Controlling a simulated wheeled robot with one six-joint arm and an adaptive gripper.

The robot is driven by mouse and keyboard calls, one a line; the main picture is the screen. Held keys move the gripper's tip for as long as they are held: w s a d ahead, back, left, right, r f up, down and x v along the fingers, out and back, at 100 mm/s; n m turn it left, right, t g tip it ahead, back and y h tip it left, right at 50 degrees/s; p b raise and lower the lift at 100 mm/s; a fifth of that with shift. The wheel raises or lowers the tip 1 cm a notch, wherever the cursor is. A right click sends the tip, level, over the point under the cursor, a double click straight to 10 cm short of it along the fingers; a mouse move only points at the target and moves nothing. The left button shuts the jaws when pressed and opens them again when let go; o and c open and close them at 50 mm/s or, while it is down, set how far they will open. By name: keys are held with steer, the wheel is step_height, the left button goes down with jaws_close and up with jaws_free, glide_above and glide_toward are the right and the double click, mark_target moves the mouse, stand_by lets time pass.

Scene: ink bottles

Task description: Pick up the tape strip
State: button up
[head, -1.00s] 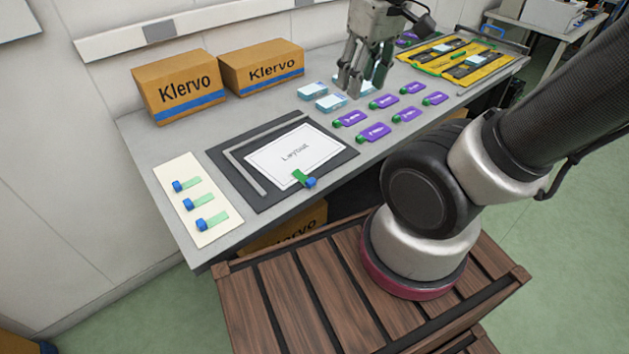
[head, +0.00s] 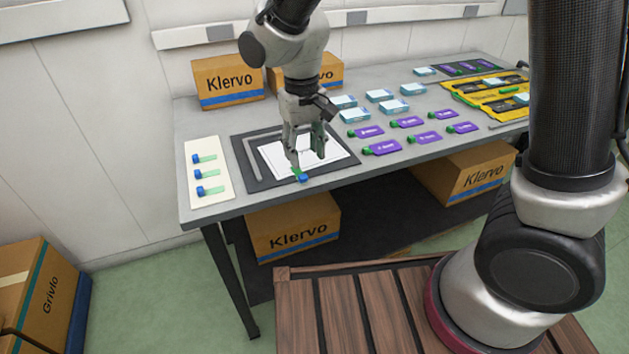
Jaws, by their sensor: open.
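Several tape strips show in the head view, each green with a blue end. Three lie in a column on a cream card (head: 226,190) at the table's left: a top strip (head: 206,158), a middle strip (head: 208,173) and a bottom strip (head: 212,190). One more tape strip (head: 300,175) lies at the front edge of the white layout sheet (head: 343,158). My gripper (head: 306,162) points down, open, over this sheet just behind that strip. Its fingers hide part of the sheet and its print. I cannot tell whether a fingertip touches the strip.
The sheet lies on a dark board (head: 258,182) with a grey L-shaped bar (head: 258,165). Purple tags (head: 422,139) and pale blue boxes (head: 380,95) lie to the right. Klervo cartons (head: 225,82) stand at the back.

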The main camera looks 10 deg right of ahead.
mark_target(304, 177)
steer(key=f, duration=0.7)
steer(key=shift+w+a+f, duration=0.15)
steer(key=shift+w+f, duration=0.2)
steer(key=shift+f, duration=0.05)
steer(key=c, duration=0.8)
